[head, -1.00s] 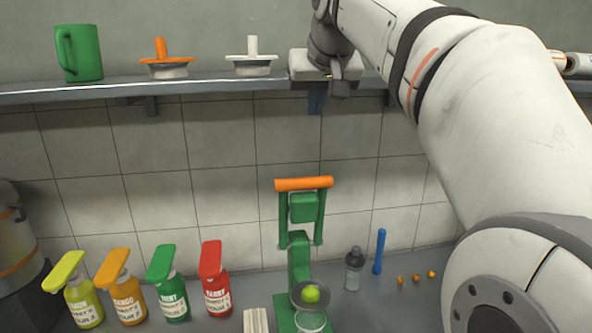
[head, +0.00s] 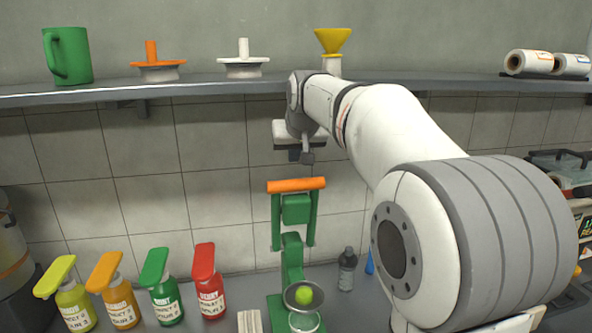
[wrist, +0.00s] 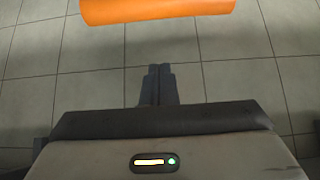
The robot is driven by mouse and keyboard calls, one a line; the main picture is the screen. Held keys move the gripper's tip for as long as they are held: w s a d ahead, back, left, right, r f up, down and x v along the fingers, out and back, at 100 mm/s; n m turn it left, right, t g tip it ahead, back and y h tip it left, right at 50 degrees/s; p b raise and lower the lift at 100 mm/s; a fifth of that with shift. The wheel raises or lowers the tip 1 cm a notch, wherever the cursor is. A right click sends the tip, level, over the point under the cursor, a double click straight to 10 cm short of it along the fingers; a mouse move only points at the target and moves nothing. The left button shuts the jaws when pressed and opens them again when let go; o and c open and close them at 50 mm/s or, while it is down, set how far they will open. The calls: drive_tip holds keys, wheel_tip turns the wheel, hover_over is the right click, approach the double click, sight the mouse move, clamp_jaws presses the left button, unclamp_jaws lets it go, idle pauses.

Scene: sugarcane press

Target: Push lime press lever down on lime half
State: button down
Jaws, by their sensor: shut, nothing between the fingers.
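The green lime press (head: 293,250) stands on the counter at the lower middle of the head view. Its lever is raised, with an orange handle bar (head: 296,185) across the top. The orange handle also shows at the top of the wrist view (wrist: 158,10). A green lime half (head: 304,295) lies in the press's round cup, above a clear glass (head: 304,321). My gripper (head: 307,158) is above and just behind or level with the handle, apart from it; the exact depth is unclear. Its fingers are together and empty, also in the wrist view (wrist: 158,84).
Several pump bottles, including a red one (head: 208,283), stand left of the press. A grey bottle (head: 347,270) stands to its right. A shelf (head: 200,86) with a green mug (head: 67,55) runs above. White cups or blocks (head: 250,321) sit left of the press base.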

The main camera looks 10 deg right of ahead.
drive_tip(key=f, duration=0.1)
drive_tip(key=s+f, duration=0.1)
drive_tip(key=f, duration=0.1)
drive_tip(key=shift+s+f, duration=0.15)
drive_tip(key=shift+s, duration=0.1)
drive_tip(key=shift+f, duration=0.25)
drive_tip(key=shift+s, duration=0.1)
drive_tip(key=shift+s, duration=0.1)
drive_tip(key=shift+d, duration=0.1)
